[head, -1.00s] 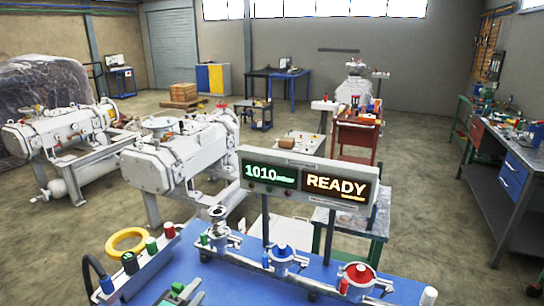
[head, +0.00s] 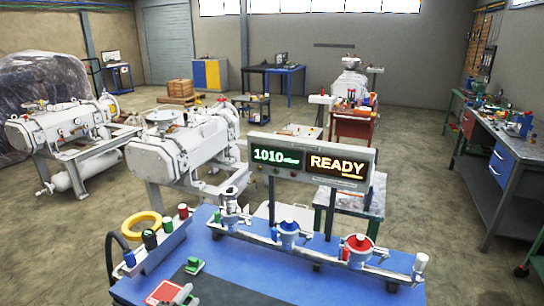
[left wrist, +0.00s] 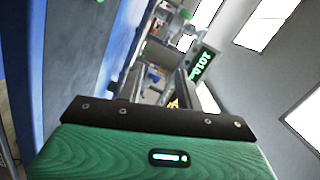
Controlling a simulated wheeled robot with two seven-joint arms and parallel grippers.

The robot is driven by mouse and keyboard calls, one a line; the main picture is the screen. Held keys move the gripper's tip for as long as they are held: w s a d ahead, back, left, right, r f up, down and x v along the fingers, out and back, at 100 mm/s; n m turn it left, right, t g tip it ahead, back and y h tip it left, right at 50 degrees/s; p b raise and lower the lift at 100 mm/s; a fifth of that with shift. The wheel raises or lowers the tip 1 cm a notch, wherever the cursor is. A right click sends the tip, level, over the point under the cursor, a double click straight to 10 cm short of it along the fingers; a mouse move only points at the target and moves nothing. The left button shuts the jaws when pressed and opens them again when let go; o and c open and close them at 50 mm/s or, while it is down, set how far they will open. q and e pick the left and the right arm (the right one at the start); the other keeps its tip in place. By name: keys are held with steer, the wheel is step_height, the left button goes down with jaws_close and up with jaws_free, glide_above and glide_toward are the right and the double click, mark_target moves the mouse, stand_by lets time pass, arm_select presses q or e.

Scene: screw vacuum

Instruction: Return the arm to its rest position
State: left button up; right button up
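In the left wrist view my left gripper (left wrist: 164,84) shows its green palm with a small lit strip and a black crossbar with screws. Two dark fingers seem to reach forward, apart, with background visible between them and nothing held. In the head view I cannot clearly make out this gripper; a grey shape sits at the bottom edge by a red piece. My right gripper is not in view. The blue workbench (head: 255,270) carries a pipe line with several valves (head: 288,236). The display (head: 312,162) above it reads 1010 and READY.
A tray with coloured caps (head: 160,243) and a yellow ring (head: 142,225) is at the bench's left. A green piece (head: 193,266) lies on a dark mat. White vacuum machines (head: 180,150) stand behind. A tool bench (head: 505,165) is at right, with open floor between.

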arm_select(q)
steer(key=s+f+n+g+y, duration=0.1)
steer(key=s+f+n+g, duration=0.3)
steer(key=s, duration=0.6)
steer(key=s+a+f+n+g+y, duration=0.1)
steer(key=s+n+g+y, duration=0.1)
steer(key=s+n+g, duration=0.65)
steer(key=s+f+n+g+y, duration=0.1)
steer(key=s+f+n, duration=0.25)
steer(key=s, duration=0.95)
step_height(320, 180, down, 29)
steer(key=s+a+f+g, duration=0.1)
steer(key=s+a+f, duration=0.1)
steer(key=s+f, duration=0.7)
steer(key=s+a+f+g, duration=0.1)
steer(key=s+f, duration=0.9)
steer(key=f, duration=0.1)
steer(key=shift+s+a+f, duration=0.15)
steer(key=shift+a+f, duration=0.25)
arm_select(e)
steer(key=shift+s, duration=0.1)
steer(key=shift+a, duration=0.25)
